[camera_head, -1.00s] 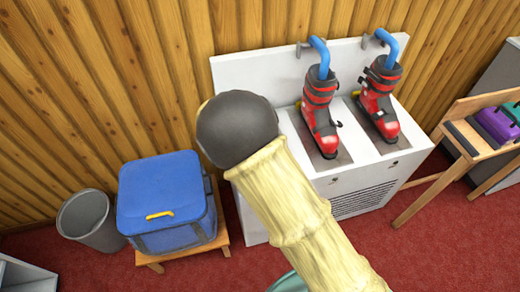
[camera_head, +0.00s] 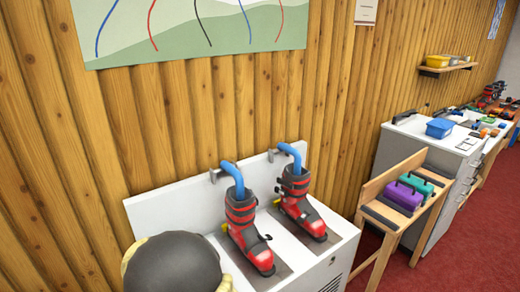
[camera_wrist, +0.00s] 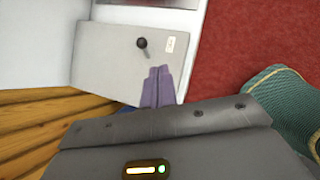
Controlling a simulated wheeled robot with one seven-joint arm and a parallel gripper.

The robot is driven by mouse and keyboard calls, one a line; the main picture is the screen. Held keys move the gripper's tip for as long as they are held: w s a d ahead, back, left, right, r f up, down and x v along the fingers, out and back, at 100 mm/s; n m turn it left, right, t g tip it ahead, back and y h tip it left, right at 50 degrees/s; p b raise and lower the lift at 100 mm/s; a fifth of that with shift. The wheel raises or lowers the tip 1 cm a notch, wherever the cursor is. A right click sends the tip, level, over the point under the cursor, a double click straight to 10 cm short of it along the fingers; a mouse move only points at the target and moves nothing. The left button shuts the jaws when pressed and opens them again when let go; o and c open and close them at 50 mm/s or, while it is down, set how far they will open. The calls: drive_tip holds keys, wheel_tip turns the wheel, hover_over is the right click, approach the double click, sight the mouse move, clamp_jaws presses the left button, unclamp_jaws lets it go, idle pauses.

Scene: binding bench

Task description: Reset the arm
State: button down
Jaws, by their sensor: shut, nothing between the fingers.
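My gripper (camera_wrist: 158,88) shows in the wrist view with its two purple fingers together and nothing between them. It points at a light grey panel (camera_wrist: 110,62) with a black knob and a small white label. I cannot tell how far the fingertips are from that panel. In the head view my gripper is out of sight; only a dark rounded joint of my arm shows at the bottom left, in front of the left end of the white boot dryer (camera_head: 165,213).
Two red ski boots (camera_head: 246,232) (camera_head: 299,205) stand on the dryer under blue hoses. A plank wall (camera_head: 160,120) rises behind it. To the right are a wooden rack (camera_head: 375,190) with purple and teal cases and a workbench (camera_head: 400,135). Red carpet (camera_head: 440,262) lies clear at the lower right.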

drive_tip(key=w+d+r+m+g, duration=0.1)
drive_tip(key=d+r+m+g, duration=0.15)
drive_tip(key=d+m, duration=0.7)
drive_tip(key=s+d+r+m, duration=0.3)
drive_tip(key=d+m, duration=0.3)
drive_tip(key=d, duration=0.2)
drive_tip(key=s+d+r+m+g+y+p, duration=0.1)
drive_tip(key=s+d+r+m, duration=0.2)
drive_tip(key=s+d+m, duration=0.2)
drive_tip(key=s+d+r+m+y+p, duration=0.1)
drive_tip(key=s+d+r+m, duration=0.2)
drive_tip(key=d+m, duration=0.6)
drive_tip(key=s+d, duration=0.1)
drive_tip(key=d, duration=0.3)
drive_tip(key=shift+g, duration=0.35)
drive_tip(key=shift+w+m, duration=0.1)
drive_tip(key=shift+m, duration=0.15)
drive_tip(key=c, duration=2.2)
unclamp_jaws()
